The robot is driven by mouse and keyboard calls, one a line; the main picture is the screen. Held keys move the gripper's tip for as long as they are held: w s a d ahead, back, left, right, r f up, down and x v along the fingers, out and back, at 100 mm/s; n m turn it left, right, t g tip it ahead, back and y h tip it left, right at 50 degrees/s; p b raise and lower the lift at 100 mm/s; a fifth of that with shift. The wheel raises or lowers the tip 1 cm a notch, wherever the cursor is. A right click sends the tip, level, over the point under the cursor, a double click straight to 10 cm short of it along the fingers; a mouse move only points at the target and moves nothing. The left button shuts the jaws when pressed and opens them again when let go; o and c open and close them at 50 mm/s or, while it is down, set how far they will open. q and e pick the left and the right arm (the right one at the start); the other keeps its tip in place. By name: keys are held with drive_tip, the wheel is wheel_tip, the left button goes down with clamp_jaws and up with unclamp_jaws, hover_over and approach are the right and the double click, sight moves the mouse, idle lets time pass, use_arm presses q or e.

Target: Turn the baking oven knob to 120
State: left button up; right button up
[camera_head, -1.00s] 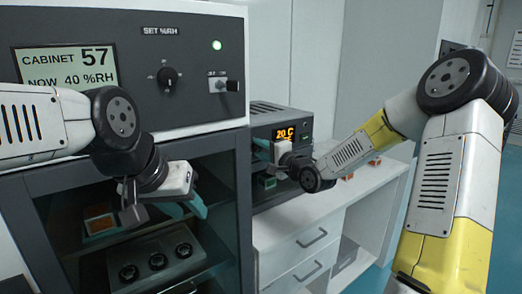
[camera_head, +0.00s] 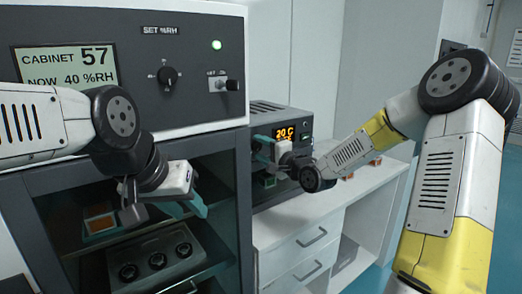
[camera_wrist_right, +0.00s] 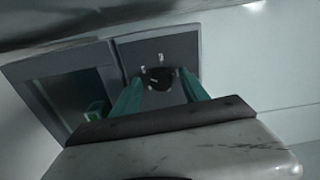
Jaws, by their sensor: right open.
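The baking oven (camera_head: 300,121) is the grey box on the white counter, with an orange display (camera_head: 285,134) reading 20 C. Its dark round knob (camera_wrist_right: 157,79) shows in the right wrist view, on the dark front panel with small pale marks around it. My right gripper (camera_wrist_right: 161,92) is open, its teal fingers on either side of the knob in that view; I cannot tell whether they touch it. In the head view my right gripper (camera_head: 267,160) is in front of the oven and hides the knob. My left gripper (camera_head: 187,207) looks open and empty before the dark cabinet.
The humidity cabinet (camera_head: 130,105) fills the left, with its own knob (camera_head: 167,77) and a toggle switch (camera_head: 226,85). Its shelf holds a black-knobbed unit (camera_head: 150,250). Small orange items lie on the white counter (camera_head: 290,222) behind my right arm.

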drive_tip(key=v, duration=0.7)
drive_tip(key=shift+s+d, duration=0.25)
drive_tip(key=shift+s, duration=0.05)
drive_tip(key=s+d+n+g+h, duration=0.5)
drive_tip(key=s+d+n+h, duration=0.2)
drive_tip(key=s+d+h, duration=0.3)
drive_tip(key=s+r+n+g+y, duration=0.1)
drive_tip(key=s+n+g, duration=0.2)
drive_tip(key=s, duration=1.6)
drive_tip(key=shift+a+r+n+y, duration=0.2)
drive_tip(key=shift+r+n+y, duration=0.1)
